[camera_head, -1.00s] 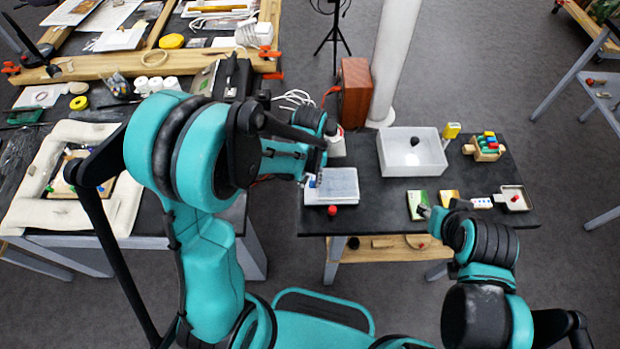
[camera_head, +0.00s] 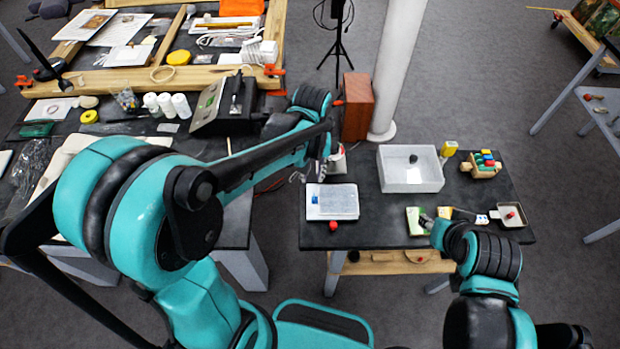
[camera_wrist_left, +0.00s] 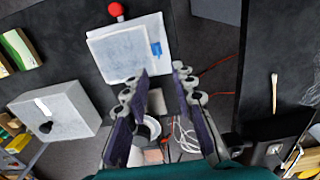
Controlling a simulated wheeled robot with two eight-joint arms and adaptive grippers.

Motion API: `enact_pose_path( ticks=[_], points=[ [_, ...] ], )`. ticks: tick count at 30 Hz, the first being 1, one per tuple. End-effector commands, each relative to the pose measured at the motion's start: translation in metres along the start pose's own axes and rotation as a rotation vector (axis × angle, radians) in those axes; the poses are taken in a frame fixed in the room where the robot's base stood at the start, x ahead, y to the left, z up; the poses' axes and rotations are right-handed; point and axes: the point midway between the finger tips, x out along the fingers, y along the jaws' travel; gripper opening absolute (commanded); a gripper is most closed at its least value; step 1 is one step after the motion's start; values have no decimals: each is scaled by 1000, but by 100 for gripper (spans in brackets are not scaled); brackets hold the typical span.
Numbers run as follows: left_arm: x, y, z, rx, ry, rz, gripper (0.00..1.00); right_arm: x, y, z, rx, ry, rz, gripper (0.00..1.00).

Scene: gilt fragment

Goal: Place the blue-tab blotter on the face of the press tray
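A pale grey sheet with a blue tab, which looks like the blotter (camera_head: 337,199), lies flat on a slightly larger white piece (camera_head: 312,212) on the dark right-hand table. A red knob (camera_head: 333,226) sits at that piece's front edge. I take the white piece for the press tray, but cannot be sure. In the left wrist view the blotter (camera_wrist_left: 118,55) has its blue tab at its right edge, and the white piece borders it. My left gripper (camera_wrist_left: 160,80) is open and empty, clear of the sheet. My right gripper (camera_head: 428,222) is near small cards; its fingers are unclear.
A white bin (camera_head: 411,178) with a dark lump stands behind the cards. A brown box (camera_head: 357,106) and a white column (camera_head: 392,70) rise behind the table.

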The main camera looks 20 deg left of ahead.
Motion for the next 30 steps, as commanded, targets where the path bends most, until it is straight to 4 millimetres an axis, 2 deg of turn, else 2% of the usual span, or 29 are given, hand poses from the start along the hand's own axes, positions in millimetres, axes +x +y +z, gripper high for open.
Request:
enact_pose_path(
  ticks=[5,9,15,22,30],
  points=[
    [-21,-10,10,28,62,23,26,-1,0,0,0,0,0,40],
    [-47,-28,30,87,190,58,26,0,0,0,0,0,0,40],
    [-72,-53,61,182,405,88,26,0,0,0,0,0,0,40],
    [-78,-69,82,255,575,85,26,0,0,0,0,0,0,40],
    [-79,-73,85,273,617,81,26,0,0,0,0,0,0,40]
  ],
)
